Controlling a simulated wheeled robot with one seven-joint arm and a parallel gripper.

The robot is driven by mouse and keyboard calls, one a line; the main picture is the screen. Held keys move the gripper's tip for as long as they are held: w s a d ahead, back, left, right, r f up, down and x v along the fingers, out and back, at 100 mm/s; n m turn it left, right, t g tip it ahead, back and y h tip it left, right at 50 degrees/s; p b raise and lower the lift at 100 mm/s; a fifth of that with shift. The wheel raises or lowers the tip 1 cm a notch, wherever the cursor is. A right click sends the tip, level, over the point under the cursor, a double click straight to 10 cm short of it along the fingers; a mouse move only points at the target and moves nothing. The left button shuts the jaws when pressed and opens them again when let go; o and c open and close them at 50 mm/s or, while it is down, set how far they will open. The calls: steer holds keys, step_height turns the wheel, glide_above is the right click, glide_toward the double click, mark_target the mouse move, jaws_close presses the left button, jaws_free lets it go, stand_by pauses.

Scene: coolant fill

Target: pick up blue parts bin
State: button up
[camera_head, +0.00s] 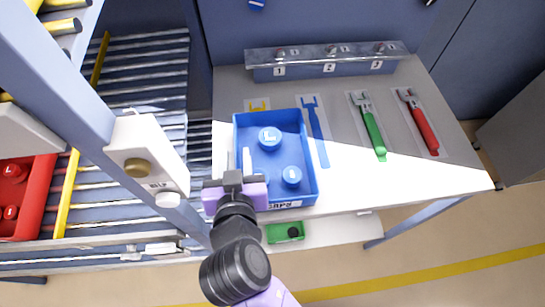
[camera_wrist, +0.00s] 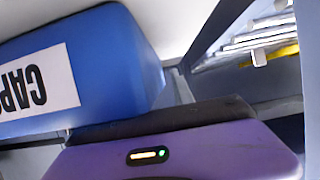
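The blue parts bin (camera_head: 311,165) stands on the white workbench near its front left edge. It holds blue round caps, two of them clearly visible (camera_head: 269,138). Its labelled end, with large black letters, fills the upper left of the wrist view (camera_wrist: 100,60). My gripper (camera_head: 238,160) is at the bin's near left corner. Its two fingers stand apart, one seemingly inside the left wall and the other outside it. No firm contact with the wall can be made out. In the wrist view the fingertips are not clear.
A numbered rail (camera_head: 325,62) runs behind. A white post-mounted box (camera_head: 148,155) and roller racks stand left. A red bin (camera_head: 38,190) is at far left.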

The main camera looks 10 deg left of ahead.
steer(key=shift+c, duration=0.4)
jaws_close()
stand_by(0.9)
